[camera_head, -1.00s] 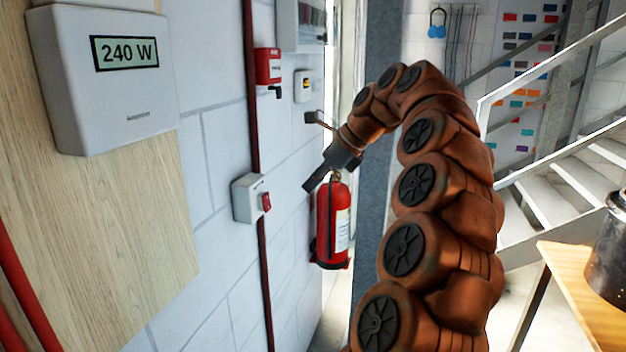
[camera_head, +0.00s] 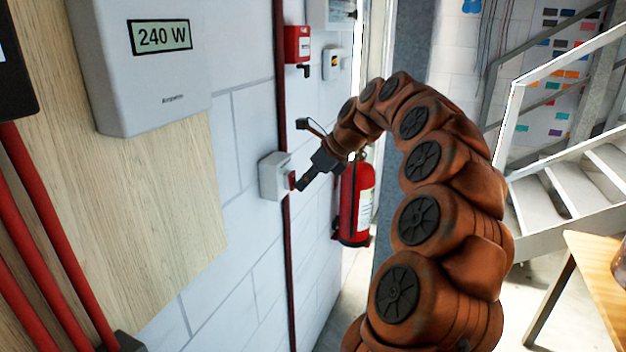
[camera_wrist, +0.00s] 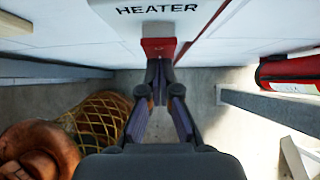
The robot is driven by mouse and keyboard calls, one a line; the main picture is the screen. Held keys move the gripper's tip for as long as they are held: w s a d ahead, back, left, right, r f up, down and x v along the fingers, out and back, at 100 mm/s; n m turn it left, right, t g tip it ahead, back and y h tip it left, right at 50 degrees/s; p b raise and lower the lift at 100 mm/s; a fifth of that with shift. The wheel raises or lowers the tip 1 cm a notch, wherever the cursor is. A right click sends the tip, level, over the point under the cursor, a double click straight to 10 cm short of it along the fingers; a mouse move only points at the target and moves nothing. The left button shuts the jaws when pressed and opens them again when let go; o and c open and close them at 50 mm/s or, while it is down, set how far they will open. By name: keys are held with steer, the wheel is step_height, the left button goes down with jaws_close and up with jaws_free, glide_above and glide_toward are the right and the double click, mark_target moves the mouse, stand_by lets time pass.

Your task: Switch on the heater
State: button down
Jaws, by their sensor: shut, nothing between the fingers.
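The heater switch box (camera_head: 273,178) is a white box on the white block wall, with a red rocker on its right face. In the wrist view the box (camera_wrist: 150,22) carries the word HEATER, and its red rocker (camera_wrist: 158,47) is right at the fingertips. My gripper (camera_head: 299,186) is shut and empty, its tips at the rocker. In the wrist view the closed fingertips (camera_wrist: 160,68) meet at the rocker's lower edge; I cannot tell whether they press it. A white meter (camera_head: 150,60) on the wooden board reads 240 W.
A red fire extinguisher (camera_head: 356,200) stands close behind my gripper at the wall. A red call point (camera_head: 298,45) and a small white box (camera_head: 336,64) are higher on the wall. A staircase (camera_head: 560,190) and wooden table (camera_head: 597,262) are at the right.

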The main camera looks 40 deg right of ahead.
steer(key=shift+f, duration=0.1)
stand_by(0.3)
steer(key=shift+w+a, duration=0.1)
steer(key=shift+w, duration=0.05)
steer(key=shift+r+p, duration=0.75)
steer(key=shift+r, duration=0.1)
